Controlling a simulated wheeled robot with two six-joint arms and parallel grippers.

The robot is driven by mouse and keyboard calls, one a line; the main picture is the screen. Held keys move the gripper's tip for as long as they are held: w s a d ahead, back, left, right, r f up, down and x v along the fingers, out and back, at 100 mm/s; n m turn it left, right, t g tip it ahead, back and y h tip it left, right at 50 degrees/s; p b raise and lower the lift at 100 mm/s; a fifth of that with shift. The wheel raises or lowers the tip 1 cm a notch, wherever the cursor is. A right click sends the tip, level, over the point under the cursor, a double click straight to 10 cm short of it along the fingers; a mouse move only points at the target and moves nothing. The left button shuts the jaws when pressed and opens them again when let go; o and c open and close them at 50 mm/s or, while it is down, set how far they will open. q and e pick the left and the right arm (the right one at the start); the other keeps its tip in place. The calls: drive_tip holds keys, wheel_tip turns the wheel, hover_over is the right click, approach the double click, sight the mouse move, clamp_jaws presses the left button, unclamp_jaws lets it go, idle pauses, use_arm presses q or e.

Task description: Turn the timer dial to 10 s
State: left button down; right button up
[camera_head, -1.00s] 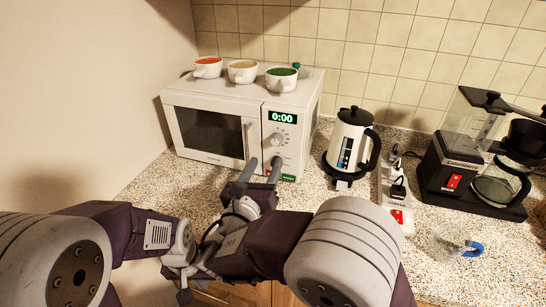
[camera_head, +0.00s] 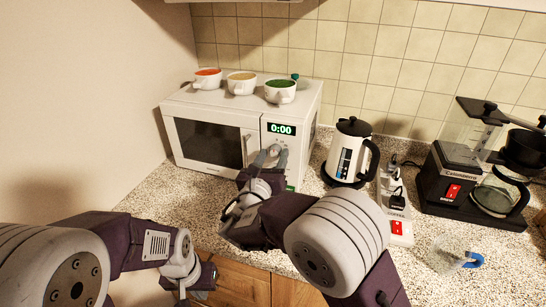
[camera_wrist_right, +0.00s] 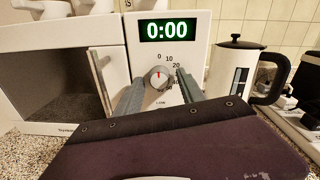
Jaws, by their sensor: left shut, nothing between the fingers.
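The white microwave (camera_head: 205,140) has a green display (camera_head: 281,129) reading 0:00. Below it, the round light dial (camera_wrist_right: 158,77) has its red mark up, near the 0; 10 and 20 follow to the right. My right gripper (camera_wrist_right: 161,75) is open, with one grey finger on each side of the dial and small gaps showing in the right wrist view. In the head view this gripper (camera_head: 272,154) is at the control panel and mostly hides the dial. My left gripper (camera_head: 198,284) is shut and empty, low at the counter's front edge.
Three bowls (camera_head: 240,84) stand on top of the microwave. A white kettle (camera_head: 346,152) is close to its right, then a power strip (camera_head: 397,205), a coffee maker (camera_head: 462,180) and a clear cup (camera_head: 446,254). The counter left of my right arm is clear.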

clamp_jaws()
drive_tip(key=shift+f+m+b, duration=0.2)
drive_tip(key=shift+m+b, duration=0.2)
drive_tip(key=shift+b, duration=0.35)
drive_tip(key=m+b, duration=0.3)
drive_tip(key=b, duration=0.2)
drive_tip(key=shift+f+m+b, duration=0.1)
drive_tip(key=shift+m+b, duration=0.2)
drive_tip(key=shift+r+m+b, duration=0.2)
drive_tip(key=shift+m+b, duration=0.6)
drive_tip(key=shift+b, duration=0.15)
drive_tip(key=shift+o, duration=1.3)
unclamp_jaws()
drive_tip(key=shift+s+a, duration=0.1)
